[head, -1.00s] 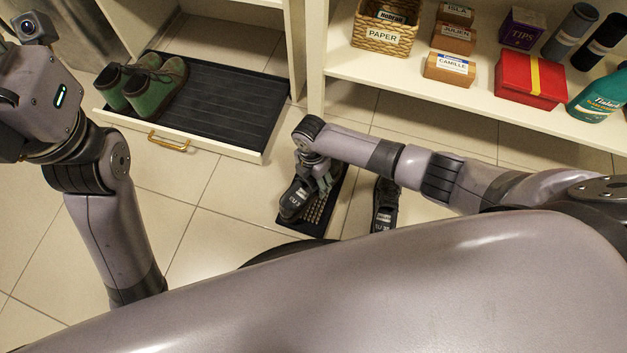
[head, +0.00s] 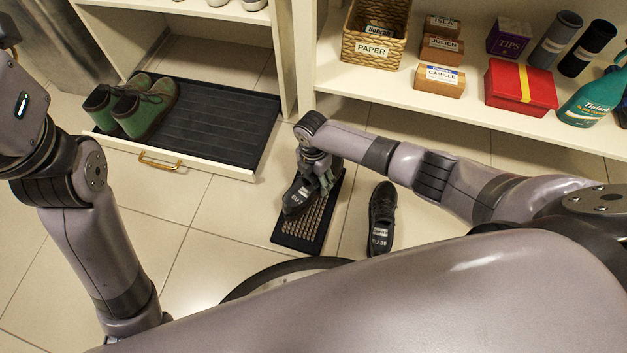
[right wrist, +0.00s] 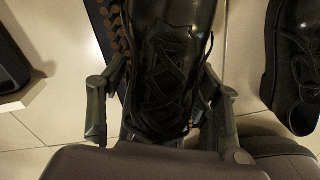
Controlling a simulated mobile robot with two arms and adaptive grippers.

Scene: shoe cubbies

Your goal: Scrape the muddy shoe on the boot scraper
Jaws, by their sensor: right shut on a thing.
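My right gripper (head: 318,175) points down and is shut on a black laced shoe (head: 295,198) over the boot scraper. In the right wrist view the held shoe (right wrist: 165,75) sits between my two fingers, its laces facing the camera. The boot scraper (head: 314,222) is a dark mat with a tan studded middle on the tiled floor. I cannot tell whether the sole touches the studs, and I see no mud on the upper. The matching black shoe (head: 381,218) stands on the floor to the right of the scraper. My left gripper is outside the views.
A pulled-out tray (head: 232,118) holds a pair of green-brown boots (head: 135,103) at the left. A shelf (head: 400,95) carries a basket (head: 374,32), small boxes, a red box (head: 518,86) and a teal bottle (head: 594,100). Floor tiles between tray and scraper are clear.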

